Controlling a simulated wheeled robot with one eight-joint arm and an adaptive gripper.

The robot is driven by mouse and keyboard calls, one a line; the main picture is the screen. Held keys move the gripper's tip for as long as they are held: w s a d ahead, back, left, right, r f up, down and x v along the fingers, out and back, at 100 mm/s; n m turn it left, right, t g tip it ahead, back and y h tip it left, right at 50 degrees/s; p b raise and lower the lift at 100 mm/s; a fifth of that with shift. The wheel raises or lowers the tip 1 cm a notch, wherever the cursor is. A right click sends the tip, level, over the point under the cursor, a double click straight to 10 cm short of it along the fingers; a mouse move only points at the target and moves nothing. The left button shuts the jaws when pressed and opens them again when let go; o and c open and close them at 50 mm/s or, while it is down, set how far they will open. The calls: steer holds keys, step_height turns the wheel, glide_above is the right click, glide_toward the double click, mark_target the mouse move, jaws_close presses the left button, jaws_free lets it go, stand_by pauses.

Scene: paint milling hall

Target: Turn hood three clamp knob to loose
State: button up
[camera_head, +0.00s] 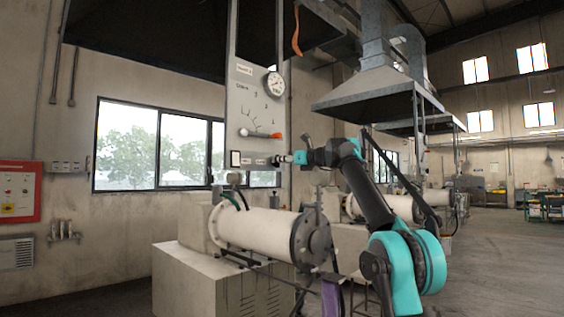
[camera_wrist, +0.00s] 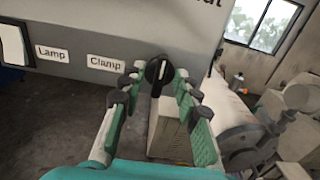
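The clamp knob (camera_wrist: 157,71) is black and round with a white mark, on the lower edge of a grey panel (camera_wrist: 130,25) beside a "Clamp" label (camera_wrist: 106,63). The mark runs close to upright, leaning slightly right. My gripper (camera_wrist: 159,78) has its two fingers apart, one on each side of the knob; I cannot tell whether they touch it.
A gauge (camera_head: 274,84) and an orange-tipped lever (camera_head: 276,135) are on the panel above my gripper. A "Lamp" label (camera_wrist: 52,53) is left of the clamp label. A pale cylindrical mill (camera_head: 260,229) stands below. Open floor (camera_head: 500,255) lies to the right.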

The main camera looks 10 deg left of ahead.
steer(key=shift+w+a, duration=0.1)
jaws_close()
steer(key=shift+n, duration=0.3)
steer(key=shift+s+a+f+n, duration=0.1)
steer(key=shift+f+n, duration=0.05)
steer(key=shift+n, duration=4.2)
steer(key=shift+s+a+f+n, duration=0.1)
steer(key=shift+f+n, duration=0.05)
steer(key=shift+n, duration=4.2)
